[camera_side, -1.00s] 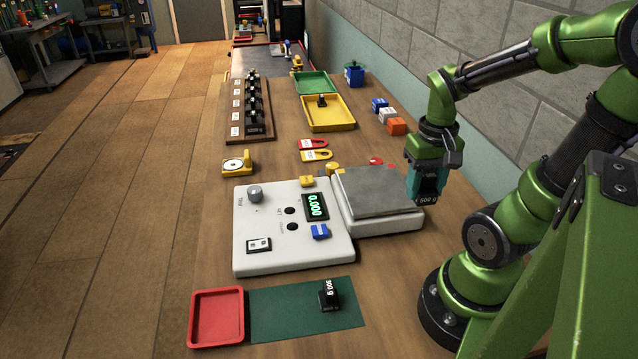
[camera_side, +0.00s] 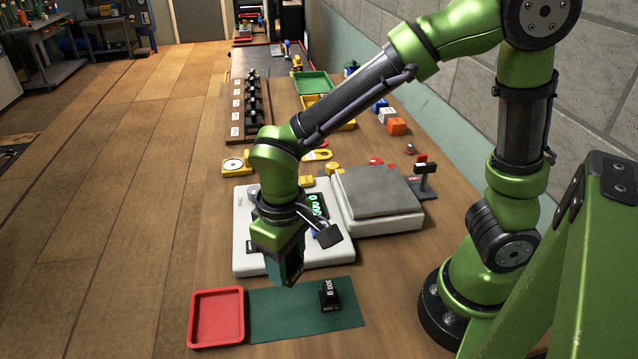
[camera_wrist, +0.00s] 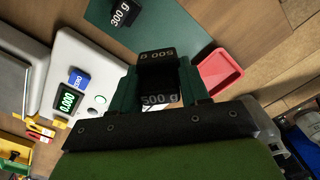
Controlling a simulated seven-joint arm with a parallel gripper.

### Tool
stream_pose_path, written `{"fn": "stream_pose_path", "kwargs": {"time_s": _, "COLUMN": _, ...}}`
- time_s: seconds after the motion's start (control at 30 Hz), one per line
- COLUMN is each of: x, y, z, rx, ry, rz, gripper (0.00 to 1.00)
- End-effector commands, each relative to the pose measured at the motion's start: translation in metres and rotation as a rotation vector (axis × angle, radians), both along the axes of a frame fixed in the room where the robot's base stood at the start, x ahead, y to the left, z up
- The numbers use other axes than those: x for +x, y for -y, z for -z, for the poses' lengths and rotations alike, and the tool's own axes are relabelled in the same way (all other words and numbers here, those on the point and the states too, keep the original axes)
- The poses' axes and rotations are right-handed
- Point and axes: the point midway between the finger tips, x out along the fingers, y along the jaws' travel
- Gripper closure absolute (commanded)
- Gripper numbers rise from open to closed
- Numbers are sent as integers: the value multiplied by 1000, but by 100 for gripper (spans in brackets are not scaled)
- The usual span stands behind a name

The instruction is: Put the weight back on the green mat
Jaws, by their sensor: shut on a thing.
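My gripper (camera_side: 290,278) is shut on a black weight marked 500 g. In the wrist view the held 500 g weight (camera_wrist: 160,82) sits between the fingers. In the side view the gripper hangs above the front edge of the scale's console, near the back edge of the green mat (camera_side: 275,325). The weight is mostly hidden there by the gripper. A black 300 g weight (camera_side: 329,296) stands on the right part of the mat. The mat's left part is bare.
A red tray (camera_side: 216,318) adjoins the mat's left side. The white scale console (camera_side: 245,225) has a knob and a green display; its grey weighing plate (camera_side: 377,191) is empty. A small black stand (camera_side: 424,178) is right of the plate. A rack of weights (camera_side: 253,105) stands farther back.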

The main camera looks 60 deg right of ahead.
Motion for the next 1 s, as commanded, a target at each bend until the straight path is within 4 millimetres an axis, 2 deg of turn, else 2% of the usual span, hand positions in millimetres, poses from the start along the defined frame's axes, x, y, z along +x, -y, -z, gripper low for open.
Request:
{"fn": "stream_pose_path", "kwargs": {"time_s": 0.07, "x": 5, "y": -17, "z": -1, "rx": 0, "ry": 2, "rz": 7, "gripper": 100}}
{"fn": "stream_pose_path", "kwargs": {"time_s": 0.2, "x": 14, "y": -22, "z": -2, "rx": 0, "ry": 1, "rz": 64, "gripper": 100}}
{"fn": "stream_pose_path", "kwargs": {"time_s": 0.5, "x": 13, "y": -20, "z": 48, "rx": -2, "ry": -2, "rz": 82, "gripper": 100}}
{"fn": "stream_pose_path", "kwargs": {"time_s": 0.67, "x": 14, "y": -20, "z": 61, "rx": 0, "ry": -1, "rz": 82, "gripper": 100}}
{"fn": "stream_pose_path", "kwargs": {"time_s": 0.9, "x": 14, "y": -20, "z": 92, "rx": -1, "ry": -1, "rz": 82, "gripper": 100}}
{"fn": "stream_pose_path", "kwargs": {"time_s": 1.0, "x": 14, "y": -20, "z": 95, "rx": 1, "ry": 1, "rz": 83, "gripper": 100}}
